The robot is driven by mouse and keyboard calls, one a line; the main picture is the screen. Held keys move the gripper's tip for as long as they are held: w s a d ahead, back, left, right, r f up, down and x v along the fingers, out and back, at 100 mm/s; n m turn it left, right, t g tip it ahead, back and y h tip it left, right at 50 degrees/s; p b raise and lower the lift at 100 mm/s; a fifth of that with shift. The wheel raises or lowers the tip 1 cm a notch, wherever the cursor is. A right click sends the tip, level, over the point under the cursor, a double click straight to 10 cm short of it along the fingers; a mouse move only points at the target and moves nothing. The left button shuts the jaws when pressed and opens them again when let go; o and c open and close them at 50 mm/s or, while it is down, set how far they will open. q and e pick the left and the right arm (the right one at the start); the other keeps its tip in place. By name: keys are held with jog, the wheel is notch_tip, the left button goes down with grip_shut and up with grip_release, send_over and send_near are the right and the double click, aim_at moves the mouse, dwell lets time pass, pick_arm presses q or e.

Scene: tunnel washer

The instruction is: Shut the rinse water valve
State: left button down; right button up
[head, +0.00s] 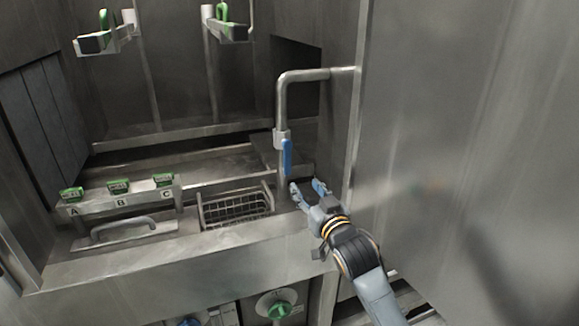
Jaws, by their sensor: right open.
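The rinse water valve shows as a blue lever (287,157) on a vertical steel pipe (281,105) that bends down from the right wall. The lever hangs downward along the pipe. My right gripper (308,188) is open and empty, just below and to the right of the lever. Its fingers point up and away from me, and I see no contact with the lever. My left gripper is not in view.
A wire basket (236,206) sits below the pipe to the left. A panel with green tags marked A, B and C (122,198) and a handle (124,226) lie further left. A green knob (279,310) is on the front. A large steel wall (460,130) bounds the right.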

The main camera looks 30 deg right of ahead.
aim_at(288, 164)
jog(key=p+x, duration=0.2)
jog(key=x, duration=1.1)
jog(key=shift+a+f, duration=0.1)
jog(key=shift+c, duration=0.3)
grip_shut()
